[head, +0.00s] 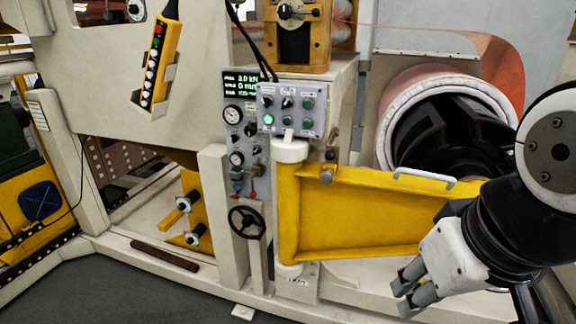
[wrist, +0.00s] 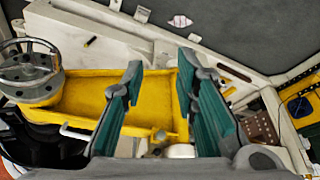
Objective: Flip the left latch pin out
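My gripper (head: 408,288) is at the lower right in the head view, in front of the lower edge of the yellow swing arm (head: 365,215). In the wrist view my gripper (wrist: 161,66) is open, its teal pads apart with nothing held between them. The yellow swing arm (wrist: 80,95) lies beyond the fingers there. I cannot tell for certain which part is the left latch pin. A small round knob (head: 326,176) sits on the arm's upper left edge and also shows between the fingers (wrist: 160,136). My arm hides the swing arm's right end in the head view.
A white hinge post (head: 290,152) and a button box (head: 291,110) stand left of the swing arm. A white handle (head: 425,174) is on its top edge. A copper roll (head: 400,105) is behind. A black handwheel (head: 247,222) is lower left. Grey floor (head: 130,295) is clear.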

